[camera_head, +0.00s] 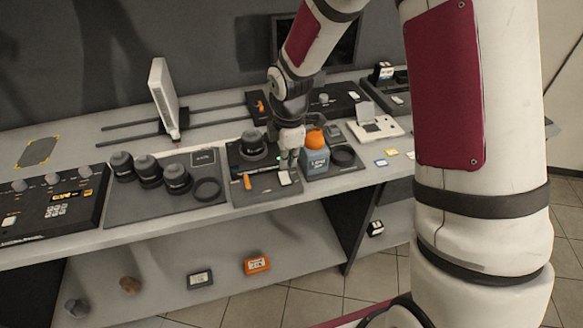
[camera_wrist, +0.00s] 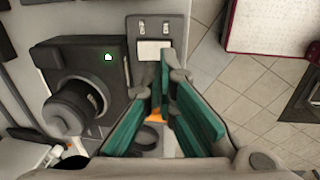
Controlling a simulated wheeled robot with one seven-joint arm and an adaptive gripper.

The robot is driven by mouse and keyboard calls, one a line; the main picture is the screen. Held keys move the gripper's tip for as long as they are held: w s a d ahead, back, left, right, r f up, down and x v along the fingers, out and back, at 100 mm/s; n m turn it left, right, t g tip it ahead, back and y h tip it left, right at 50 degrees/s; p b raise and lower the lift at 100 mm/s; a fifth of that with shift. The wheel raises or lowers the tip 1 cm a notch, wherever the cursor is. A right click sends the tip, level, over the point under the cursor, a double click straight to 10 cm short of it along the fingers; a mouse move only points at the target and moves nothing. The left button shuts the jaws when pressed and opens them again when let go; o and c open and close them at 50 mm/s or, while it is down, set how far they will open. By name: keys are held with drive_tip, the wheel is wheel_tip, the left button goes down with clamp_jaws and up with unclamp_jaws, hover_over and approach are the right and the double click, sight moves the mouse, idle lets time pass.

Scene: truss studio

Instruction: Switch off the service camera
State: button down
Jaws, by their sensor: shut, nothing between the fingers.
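The service camera (camera_wrist: 80,82), a dark body with a large round lens, fills the left of the wrist view. A small green light (camera_wrist: 108,57) glows on its body. A grey panel with a white rectangular switch (camera_wrist: 154,50) lies beside the camera; a white plate (camera_head: 285,178) also shows in the head view. My gripper (camera_wrist: 165,78) is shut and empty, its teal-padded fingers just below the switch. Contact cannot be told. In the head view my gripper (camera_head: 289,158) hangs right of the camera.
A blue bottle with an orange cap (camera_head: 315,154) stands close right of my gripper. A tray of lenses (camera_head: 125,210) and a control console (camera_head: 50,208) are to the left. A white upright panel (camera_head: 163,95) stands behind. The counter's front edge is close.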

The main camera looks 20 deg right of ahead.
wheel_tip(320, 180, up, 7)
hover_over(284, 176)
drive_tip(key=s, duration=0.3)
drive_tip(key=shift+d+r, duration=0.1)
drive_tip(key=shift+r, duration=0.1)
drive_tip(key=w+b, duration=0.1)
drive_tip(key=b, duration=0.5)
drive_tip(key=shift+w+b, duration=0.25)
drive_tip(key=shift+b, duration=0.15)
drive_tip(key=shift+r+b, duration=0.1)
drive_tip(key=shift+b, duration=0.2)
drive_tip(key=shift+s+r, duration=0.15)
drive_tip(key=shift+s, duration=0.05)
drive_tip(key=f, duration=0.4)
drive_tip(key=w+f, duration=0.1)
drive_tip(key=f, duration=0.8)
drive_tip(key=shift+w+f+b, duration=0.15)
drive_tip(key=shift+w+b, duration=0.15)
drive_tip(key=shift+b, duration=0.1)
drive_tip(key=shift+f, duration=0.3)
